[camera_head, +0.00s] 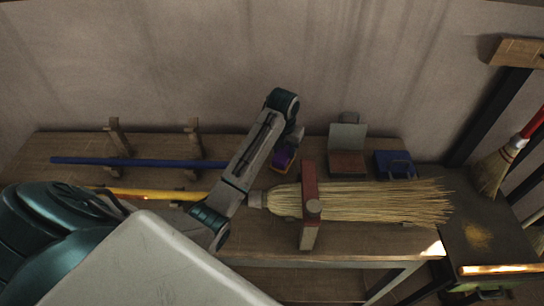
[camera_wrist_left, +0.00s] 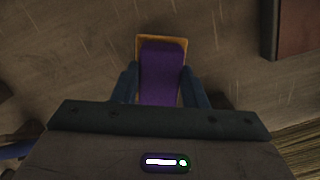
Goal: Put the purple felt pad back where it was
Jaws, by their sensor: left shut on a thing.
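The purple felt pad (camera_head: 282,159) is at the back of the wooden bench, behind the broom's binding. It also shows in the left wrist view (camera_wrist_left: 162,70) as a purple block between the two fingers. My left gripper (camera_wrist_left: 163,88) is shut on it. In the head view my left gripper (camera_head: 287,149) reaches down over the pad from behind the broom. A yellow-orange border (camera_wrist_left: 148,39) shows around the pad's far end, and I cannot tell whether pad and border touch. My right gripper is not in view.
The straw broom (camera_head: 385,202) lies across the bench under a red-brown clamp bar (camera_head: 309,180). A blue rod (camera_head: 140,162) lies at the back left. A brown block with a grey plate (camera_head: 347,152) and a blue box (camera_head: 394,164) stand right of the pad.

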